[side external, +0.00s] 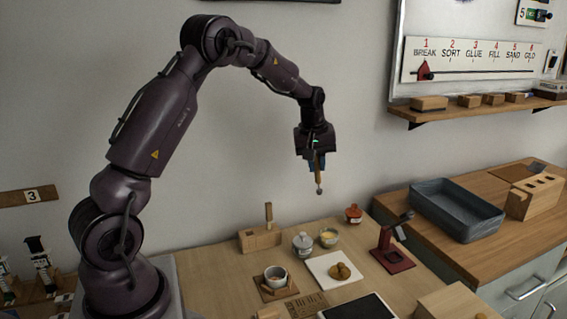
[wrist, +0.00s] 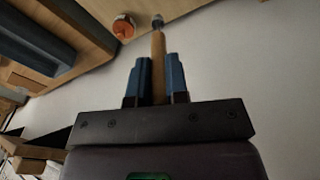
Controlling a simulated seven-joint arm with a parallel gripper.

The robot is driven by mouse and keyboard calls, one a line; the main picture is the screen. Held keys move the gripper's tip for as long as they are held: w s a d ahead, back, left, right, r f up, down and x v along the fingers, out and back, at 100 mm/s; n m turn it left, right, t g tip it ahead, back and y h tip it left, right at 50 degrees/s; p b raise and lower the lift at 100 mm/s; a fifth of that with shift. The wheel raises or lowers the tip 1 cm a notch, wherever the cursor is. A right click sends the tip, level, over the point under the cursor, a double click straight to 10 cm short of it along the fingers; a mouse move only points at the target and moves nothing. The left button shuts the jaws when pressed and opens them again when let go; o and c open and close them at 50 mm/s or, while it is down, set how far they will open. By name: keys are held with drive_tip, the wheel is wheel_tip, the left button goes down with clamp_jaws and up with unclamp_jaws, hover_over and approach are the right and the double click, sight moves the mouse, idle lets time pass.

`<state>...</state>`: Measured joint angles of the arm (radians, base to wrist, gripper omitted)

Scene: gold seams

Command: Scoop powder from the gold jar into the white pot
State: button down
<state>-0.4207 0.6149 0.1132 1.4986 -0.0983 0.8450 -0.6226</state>
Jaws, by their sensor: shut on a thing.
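My gripper (side external: 316,160) is shut on the wooden handle of a scoop (side external: 318,179). It holds the scoop upright, tip down, high above the table in the side view. In the wrist view, the blue fingers (wrist: 156,80) clasp the handle (wrist: 158,50), and a small grey tip (wrist: 157,20) shows at its end. A small jar with yellow contents (side external: 329,238), which looks like the gold jar, stands on the table below. A small white pot (side external: 276,281) stands on a brown mat to the front left. Whether the scoop's bowl holds powder is too small to tell.
A grey lidded pot (side external: 302,245) stands beside the yellow jar. An orange-red jar (side external: 353,214) stands behind. A wooden block with an upright peg (side external: 260,239), a white tile (side external: 320,277) with brown pieces and a red stand (side external: 391,258) surround them. The air around my gripper is clear.

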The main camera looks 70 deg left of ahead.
drive_tip(key=shift+w+d+f, duration=0.25)
drive_tip(key=shift+w+f, duration=0.2)
drive_tip(key=shift+f, duration=1.65)
drive_tip(key=shift+w+d+f, duration=0.3)
drive_tip(key=shift+w+f, duration=0.1)
drive_tip(key=shift+f, duration=1.7)
drive_tip(key=shift+w+d+f, duration=0.25)
drive_tip(key=shift+w+f, duration=0.2)
drive_tip(key=shift+f, duration=1.65)
drive_tip(key=shift+f, duration=0.4)
wheel_tip(320, 180, up, 7)
drive_tip(key=shift+d, duration=0.1)
